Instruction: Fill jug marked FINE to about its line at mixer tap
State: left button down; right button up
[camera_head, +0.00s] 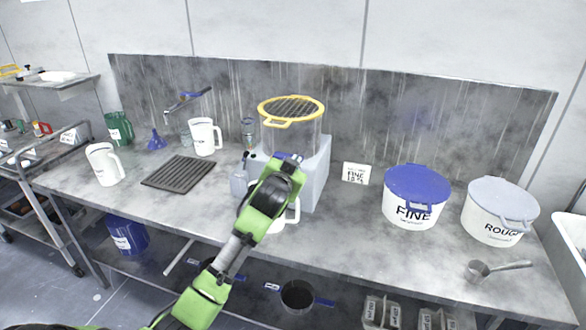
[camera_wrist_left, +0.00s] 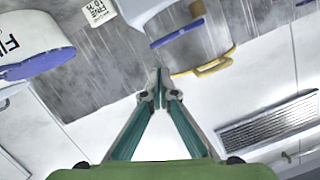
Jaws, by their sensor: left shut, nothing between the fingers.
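The mixer (camera_head: 298,122) is a clear vessel with a yellow rimmed grille on a pale grey stand at the middle of the bench. A white jug (camera_head: 293,216) stands at its front, mostly hidden behind my left arm; its marking and fill level cannot be seen. My left gripper (camera_head: 288,158) is in front of the mixer, above that jug. In the left wrist view, the gripper (camera_wrist_left: 158,90) is shut and empty, with the mixer's yellow rim (camera_wrist_left: 207,67) beyond it. The mixer tap is hidden. My right gripper is not in view.
A FINE tub with a blue lid (camera_head: 416,188) and a ROUGH tub (camera_head: 497,211) stand right, with a scoop (camera_head: 497,268) in front. Left are white jugs (camera_head: 104,164) (camera_head: 204,137), a green jug (camera_head: 119,129) and a drain grid (camera_head: 179,173). A FINE card (camera_head: 355,173) stands behind.

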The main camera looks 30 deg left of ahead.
pick_arm(q)
jog(key=v, duration=0.2)
jog(key=shift+s+d+r, duration=0.2)
jog(key=shift+s, duration=0.15)
jog(key=shift+r+b, duration=0.1)
jog(key=shift+b, duration=0.2)
dwell(0.3)
